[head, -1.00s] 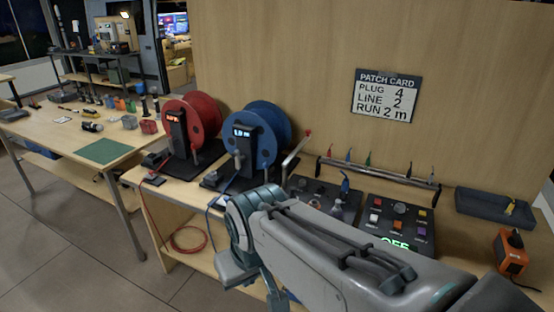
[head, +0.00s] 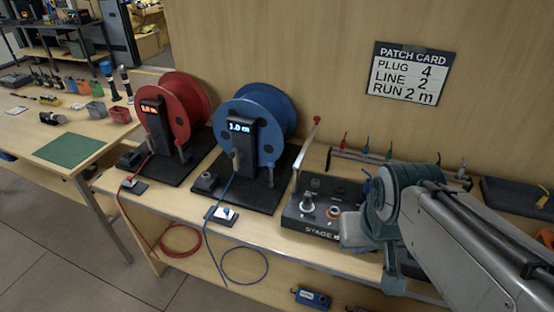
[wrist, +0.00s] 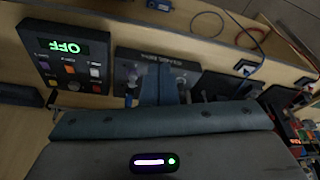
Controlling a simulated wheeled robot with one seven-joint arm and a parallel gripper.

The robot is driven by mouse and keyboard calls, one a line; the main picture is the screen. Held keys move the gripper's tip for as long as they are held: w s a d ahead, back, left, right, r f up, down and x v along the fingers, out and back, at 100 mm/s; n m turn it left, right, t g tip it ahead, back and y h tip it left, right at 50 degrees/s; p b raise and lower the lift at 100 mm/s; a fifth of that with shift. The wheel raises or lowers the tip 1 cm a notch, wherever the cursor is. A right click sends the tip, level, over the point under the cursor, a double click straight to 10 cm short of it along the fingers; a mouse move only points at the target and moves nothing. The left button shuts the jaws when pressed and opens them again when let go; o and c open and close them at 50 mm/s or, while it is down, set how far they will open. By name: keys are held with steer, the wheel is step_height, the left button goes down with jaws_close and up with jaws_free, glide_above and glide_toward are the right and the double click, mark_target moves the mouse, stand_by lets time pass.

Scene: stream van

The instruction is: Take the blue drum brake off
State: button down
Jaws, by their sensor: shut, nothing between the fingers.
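The blue drum (head: 262,112) stands on a black base on the bench. Its black front post has a display that reads about 1.0 m. A pale lever with a red knob (head: 307,155) stands just right of the drum, leaning slightly right; it looks like the brake lever. I cannot tell whether it is on. My gripper (head: 392,280) points down at the right, over the bench front near the stage box (head: 318,208), apart from drum and lever. In the wrist view, its fingers (wrist: 162,80) are together and empty in front of the stage box.
A red drum (head: 178,105) stands left of the blue one. A blue cable (head: 207,236) hangs off the bench front. A rack of coloured plugs (head: 345,152) lies behind the stage box. A panel reading OFF (wrist: 66,50) is beside it. A patch card (head: 411,74) hangs on the wall.

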steer(key=shift+s+a, duration=0.1)
steer(key=shift+s, duration=0.05)
steer(key=w+f+n+t+h+b, duration=0.1)
steer(key=w+f+n+h+b, duration=0.25)
steer(key=w+f+b, duration=0.45)
steer(key=w+f+n+t+h+b, duration=0.1)
steer(key=w+f+n+h+b, duration=0.3)
steer(key=w, duration=0.9)
steer(key=w+a+f+n+t+b, duration=0.2)
steer(key=w+a+f+t, duration=0.1)
steer(key=a, duration=0.5)
steer(key=w+a+f+n+t+b, duration=0.3)
steer(key=w+a, duration=0.3)
steer(key=a, duration=0.3)
steer(key=w+a+f+n+t+b, duration=0.3)
steer(key=w+a+t, duration=0.2)
steer(key=a, duration=0.3)
steer(key=shift+w+a+f, duration=0.15)
steer(key=shift+w, duration=0.1)
steer(key=shift+w, duration=0.1)
